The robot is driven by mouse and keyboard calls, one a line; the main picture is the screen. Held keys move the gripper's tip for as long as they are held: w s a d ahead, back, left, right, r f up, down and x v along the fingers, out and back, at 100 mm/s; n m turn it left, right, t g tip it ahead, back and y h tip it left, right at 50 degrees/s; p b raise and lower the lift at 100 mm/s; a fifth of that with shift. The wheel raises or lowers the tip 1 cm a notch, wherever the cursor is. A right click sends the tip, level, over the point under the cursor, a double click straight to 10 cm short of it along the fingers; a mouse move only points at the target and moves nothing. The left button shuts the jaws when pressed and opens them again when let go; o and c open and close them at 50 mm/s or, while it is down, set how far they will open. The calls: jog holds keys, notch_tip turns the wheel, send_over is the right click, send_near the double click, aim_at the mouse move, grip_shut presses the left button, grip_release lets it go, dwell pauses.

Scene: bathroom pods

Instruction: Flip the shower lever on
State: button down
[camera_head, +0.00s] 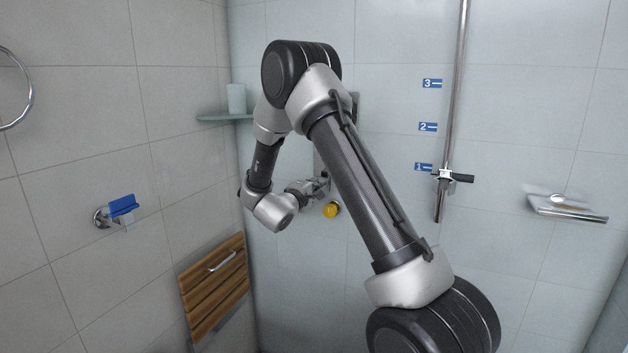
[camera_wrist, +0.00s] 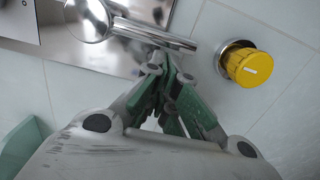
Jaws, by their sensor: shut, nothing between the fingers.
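The shower lever (camera_wrist: 150,36) is a chrome bar on a round hub (camera_wrist: 88,18), in front of a shiny metal plate (camera_wrist: 70,50) on the tiled wall. It shows at the top of the wrist view. My gripper (camera_wrist: 170,66) is shut and empty, its green-padded fingertips right by the bar's outer half. I cannot tell whether they touch it. In the head view my gripper (camera_head: 320,186) is at the wall plate, and my arm hides most of the plate and the lever.
A yellow knob (camera_wrist: 250,66) sits right of the lever, close to my fingertips; it also shows in the head view (camera_head: 331,210). A corner shelf (camera_head: 222,117) holds a cup (camera_head: 237,98). A vertical rail (camera_head: 456,85), soap dish (camera_head: 567,209) and folded wooden seat (camera_head: 213,285) are on the walls.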

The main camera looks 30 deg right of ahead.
dwell(0.3)
jog(key=shift+s+d+f+n, duration=0.1)
jog(key=shift+s+d+n, duration=0.1)
jog(key=shift+n, duration=0.2)
jog(key=shift+s, duration=0.1)
jog(key=s+d+r+n, duration=0.4)
jog(key=s+d, duration=0.3)
jog(key=s, duration=0.1)
jog(key=shift+s+r, duration=0.3)
jog(key=shift+s, duration=0.1)
dwell(0.8)
jog(key=shift+r, duration=0.1)
dwell(0.5)
